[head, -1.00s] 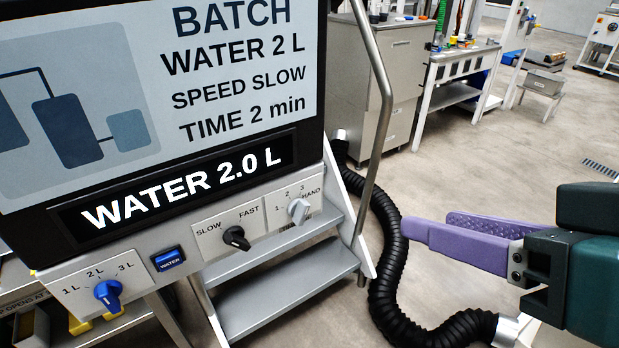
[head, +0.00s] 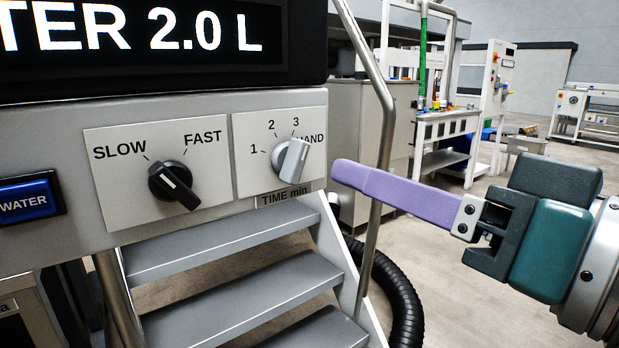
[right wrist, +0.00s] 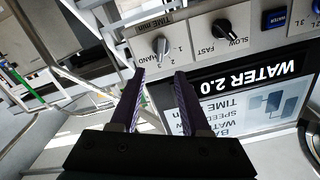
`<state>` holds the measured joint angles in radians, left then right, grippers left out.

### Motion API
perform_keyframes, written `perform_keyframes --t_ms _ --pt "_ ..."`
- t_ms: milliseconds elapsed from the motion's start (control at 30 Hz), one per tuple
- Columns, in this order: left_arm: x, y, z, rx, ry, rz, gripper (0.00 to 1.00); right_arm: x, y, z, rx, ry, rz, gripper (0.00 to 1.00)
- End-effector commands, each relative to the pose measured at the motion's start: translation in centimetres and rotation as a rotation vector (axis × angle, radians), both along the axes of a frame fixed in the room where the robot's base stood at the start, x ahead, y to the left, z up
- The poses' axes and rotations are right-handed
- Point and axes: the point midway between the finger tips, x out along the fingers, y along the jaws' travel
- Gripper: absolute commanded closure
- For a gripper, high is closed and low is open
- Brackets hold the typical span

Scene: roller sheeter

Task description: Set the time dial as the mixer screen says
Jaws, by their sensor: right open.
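The grey time dial (head: 292,160) sits on a pale plate marked 1, 2, 3 and HAND, above the words TIME min. Its ridge slants to the upper right, towards HAND. It also shows in the right wrist view (right wrist: 161,46), upside down, beyond the fingertips. My right gripper (head: 338,172) is open and empty, just right of the dial and apart from it; one purple finger hides the other. Both fingers show spread in the right wrist view (right wrist: 160,76). The mixer screen (right wrist: 262,104) is cut off and upside down there. My left gripper is out of view.
The black speed dial (head: 174,185) and blue water button (head: 30,205) are left of the time dial. The black readout (head: 150,40) is above. Steps (head: 240,285), a metal handrail (head: 376,220) and a black hose (head: 405,300) are below and right.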

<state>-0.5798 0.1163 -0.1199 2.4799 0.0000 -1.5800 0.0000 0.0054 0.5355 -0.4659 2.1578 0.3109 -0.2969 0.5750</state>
Motion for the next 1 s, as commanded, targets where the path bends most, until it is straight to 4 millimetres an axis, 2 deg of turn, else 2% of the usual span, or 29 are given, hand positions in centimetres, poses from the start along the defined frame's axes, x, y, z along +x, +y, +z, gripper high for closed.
perform_keyframes --t_ms 300,500,833,867,1000 --pt "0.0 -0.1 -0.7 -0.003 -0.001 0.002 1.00 4.7 3.5 0.1 0.000 -0.003 0.001 0.54" --pt "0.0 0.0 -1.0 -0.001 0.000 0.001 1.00 6.6 4.9 0.1 -0.002 -0.001 0.000 0.54" --pt "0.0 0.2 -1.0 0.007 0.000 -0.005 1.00 7.0 5.1 0.1 -0.004 0.000 0.001 0.54" --pt "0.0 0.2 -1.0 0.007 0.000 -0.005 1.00 7.0 5.1 0.1 -0.004 0.000 0.001 0.55" --pt "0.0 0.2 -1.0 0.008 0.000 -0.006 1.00 7.0 5.1 0.1 -0.003 0.000 0.001 0.71"
